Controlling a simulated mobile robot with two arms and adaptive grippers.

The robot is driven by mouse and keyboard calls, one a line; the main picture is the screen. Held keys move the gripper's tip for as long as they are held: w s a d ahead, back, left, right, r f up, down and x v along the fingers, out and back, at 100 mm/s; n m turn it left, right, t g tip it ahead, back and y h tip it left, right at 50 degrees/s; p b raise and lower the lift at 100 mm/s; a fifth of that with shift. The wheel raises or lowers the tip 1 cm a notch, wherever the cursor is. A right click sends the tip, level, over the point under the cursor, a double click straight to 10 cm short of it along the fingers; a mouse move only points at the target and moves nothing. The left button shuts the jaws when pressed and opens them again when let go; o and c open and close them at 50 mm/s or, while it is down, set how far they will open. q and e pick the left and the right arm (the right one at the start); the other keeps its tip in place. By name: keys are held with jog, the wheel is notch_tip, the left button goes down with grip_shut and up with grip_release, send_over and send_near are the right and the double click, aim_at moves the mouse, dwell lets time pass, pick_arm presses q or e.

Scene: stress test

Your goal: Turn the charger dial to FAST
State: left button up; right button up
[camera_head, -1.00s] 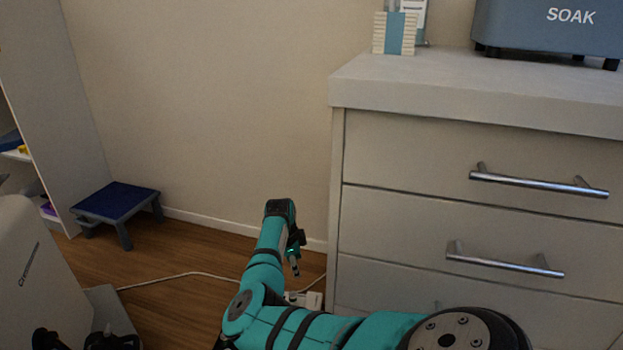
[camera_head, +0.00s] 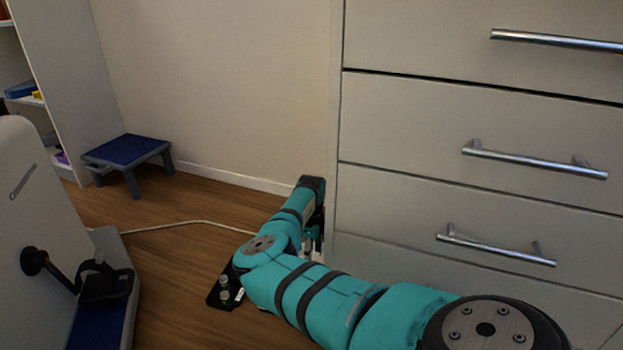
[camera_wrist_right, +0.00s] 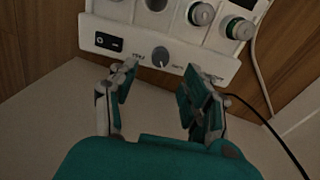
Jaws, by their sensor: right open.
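The charger (camera_wrist_right: 119,28) is a white box at the top of the right wrist view. Its round grey dial (camera_wrist_right: 160,55) is on the face toward my gripper, with a small dark label on either side, too blurred to read. I cannot tell clearly where the dial points. My right gripper (camera_wrist_right: 158,72) is open and empty; its two fingers lie either side of the dial, apart from it. In the head view my right gripper (camera_head: 313,238) is low beside the drawers, mostly hidden behind my arm. My left gripper is not in view.
The charger also carries a black switch (camera_wrist_right: 109,41) and round green-and-white cells (camera_wrist_right: 240,28). A white drawer cabinet (camera_head: 430,115) stands right of my arm. A blue step stool (camera_head: 128,151) and a white cable (camera_head: 180,223) are on the wooden floor. A white machine (camera_head: 25,200) stands left.

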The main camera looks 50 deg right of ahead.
notch_tip(320, 180, down, 6)
jog(key=b, duration=0.3)
jog(key=shift+c, duration=0.3)
grip_shut()
